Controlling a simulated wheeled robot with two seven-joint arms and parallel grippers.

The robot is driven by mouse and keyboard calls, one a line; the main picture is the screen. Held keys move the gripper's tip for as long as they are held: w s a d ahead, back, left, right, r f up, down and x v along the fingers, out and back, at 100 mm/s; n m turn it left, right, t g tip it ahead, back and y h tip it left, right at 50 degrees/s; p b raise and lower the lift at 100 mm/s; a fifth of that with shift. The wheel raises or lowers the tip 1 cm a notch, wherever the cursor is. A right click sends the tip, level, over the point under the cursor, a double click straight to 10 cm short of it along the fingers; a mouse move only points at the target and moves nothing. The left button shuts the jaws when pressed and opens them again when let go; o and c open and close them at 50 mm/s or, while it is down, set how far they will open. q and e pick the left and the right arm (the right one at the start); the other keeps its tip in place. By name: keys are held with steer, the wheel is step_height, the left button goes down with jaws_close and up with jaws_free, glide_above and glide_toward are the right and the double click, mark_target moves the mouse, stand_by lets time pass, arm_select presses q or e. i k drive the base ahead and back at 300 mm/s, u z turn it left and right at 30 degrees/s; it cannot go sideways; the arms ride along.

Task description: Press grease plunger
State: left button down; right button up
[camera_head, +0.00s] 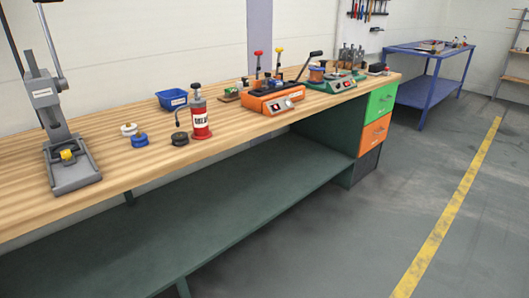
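A red canister (201,122) with a white label stands upright on the wooden workbench, near its front edge. The label is too small to read with certainty. A dark plunger-like knob (195,87) sits on top of it, raised on a short stem. A thin dark spout or tube runs down its left side. It may be the grease dispenser. Neither of my grippers shows in this view, and nothing touches the canister.
The workbench (110,165) holds a grey press stand (73,165) at left, a blue bin (171,99), small white, blue and black round parts, an orange machine (273,97) and a green machine (332,82). Open floor lies right, with a blue table (430,52) behind.

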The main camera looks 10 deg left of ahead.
mark_target(196, 86)
steer(key=z, duration=0.6)
steer(key=i, duration=0.75)
steer(key=u, duration=0.65)
steer(key=i, duration=1.15)
steer(key=u, duration=1.05)
